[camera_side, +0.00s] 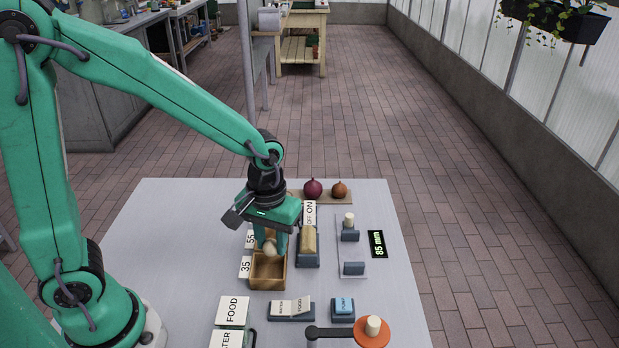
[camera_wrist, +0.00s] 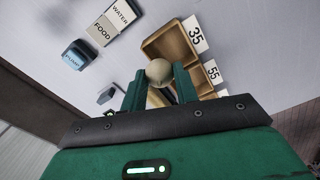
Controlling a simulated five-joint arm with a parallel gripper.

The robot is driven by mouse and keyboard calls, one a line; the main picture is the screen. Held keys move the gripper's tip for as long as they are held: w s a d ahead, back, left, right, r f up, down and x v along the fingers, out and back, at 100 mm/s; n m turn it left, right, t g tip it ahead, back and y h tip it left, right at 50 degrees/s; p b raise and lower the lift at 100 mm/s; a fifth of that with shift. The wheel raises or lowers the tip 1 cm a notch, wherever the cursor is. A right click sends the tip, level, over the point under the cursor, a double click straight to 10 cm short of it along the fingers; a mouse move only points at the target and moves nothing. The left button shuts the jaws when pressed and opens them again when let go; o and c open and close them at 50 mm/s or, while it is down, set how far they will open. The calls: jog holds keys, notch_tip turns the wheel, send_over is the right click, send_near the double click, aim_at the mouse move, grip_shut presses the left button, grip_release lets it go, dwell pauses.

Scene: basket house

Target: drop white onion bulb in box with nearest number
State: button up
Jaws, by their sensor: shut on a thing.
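The white onion bulb (camera_side: 269,247) is between the fingers of my gripper (camera_side: 270,240), which is shut on it; the bulb also shows in the wrist view (camera_wrist: 159,71). It is held over the wooden boxes. The box by the label 35 (camera_side: 267,271) is nearest the camera and looks empty; it also shows in the wrist view (camera_wrist: 152,48). The box by the label 55 (camera_wrist: 200,84) lies behind it, mostly hidden by my gripper. A display (camera_side: 377,244) at the right of the table reads 85 mm.
A red onion (camera_side: 313,189) and a brown onion (camera_side: 339,190) sit on a board at the back. An OFF/ON switch (camera_side: 308,240) stands just right of the boxes. FOOD and WATER blocks (camera_side: 232,312), a blue button (camera_side: 342,309) and an orange disc (camera_side: 372,333) are in front.

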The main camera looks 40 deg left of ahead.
jog(key=shift+f, duration=0.5)
jog(key=o, duration=1.1)
jog(key=shift+r, duration=0.1)
jog(key=shift+r, duration=3.85)
